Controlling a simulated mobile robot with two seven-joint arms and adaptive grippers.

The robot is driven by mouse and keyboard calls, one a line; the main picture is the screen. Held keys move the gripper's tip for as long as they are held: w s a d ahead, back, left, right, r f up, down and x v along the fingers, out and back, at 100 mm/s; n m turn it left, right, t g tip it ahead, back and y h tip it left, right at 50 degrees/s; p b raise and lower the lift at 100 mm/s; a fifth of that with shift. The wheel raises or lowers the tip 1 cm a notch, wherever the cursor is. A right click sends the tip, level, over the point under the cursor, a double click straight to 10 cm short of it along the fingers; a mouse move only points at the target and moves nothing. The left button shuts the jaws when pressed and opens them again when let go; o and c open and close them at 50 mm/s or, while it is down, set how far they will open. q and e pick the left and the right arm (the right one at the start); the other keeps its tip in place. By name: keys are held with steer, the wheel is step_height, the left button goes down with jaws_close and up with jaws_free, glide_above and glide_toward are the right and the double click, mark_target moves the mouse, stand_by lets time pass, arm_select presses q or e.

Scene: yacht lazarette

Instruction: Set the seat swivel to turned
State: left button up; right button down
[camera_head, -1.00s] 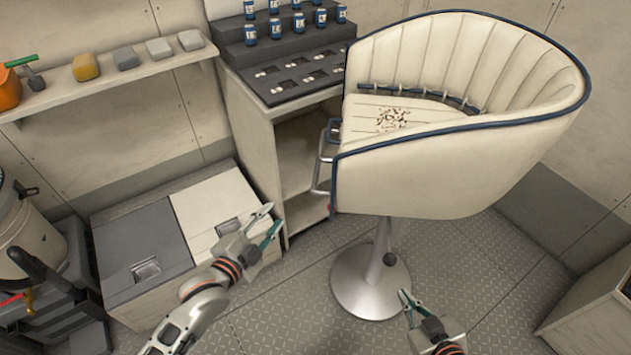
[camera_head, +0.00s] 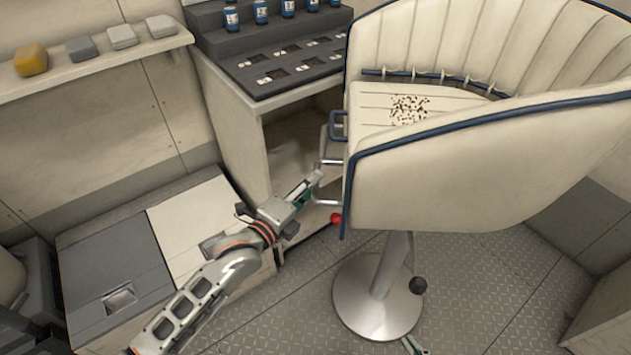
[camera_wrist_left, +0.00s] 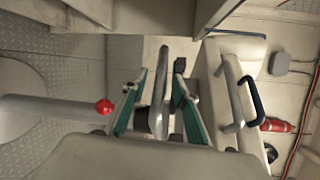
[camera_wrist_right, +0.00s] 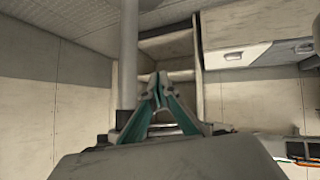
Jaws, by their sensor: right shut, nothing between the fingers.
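The cream seat (camera_head: 480,165) with blue piping stands on a metal pedestal (camera_head: 378,300). A black ball knob (camera_head: 418,285) hangs beside the pedestal. A red knob (camera_head: 335,218) is under the seat's left edge and also shows in the left wrist view (camera_wrist_left: 105,107). Grey bar loops (camera_head: 328,162) stick out at the seat's left side. My left gripper (camera_head: 312,188) is at the lower loop. In the left wrist view its teal fingers are open, with a grey bar (camera_wrist_left: 158,90) between them, apart from both. My right gripper (camera_wrist_right: 160,86) is shut and empty, low near the pedestal base.
A white cabinet (camera_head: 228,130) with a dark can rack (camera_head: 270,82) stands behind the loops. A low grey and white box (camera_head: 105,255) lies left, below a shelf (camera_head: 95,62). Patterned floor (camera_head: 480,290) is free right of the pedestal.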

arm_select(q)
steer(key=shift+x, duration=0.85)
jaws_close()
steer(key=shift+s, duration=0.1)
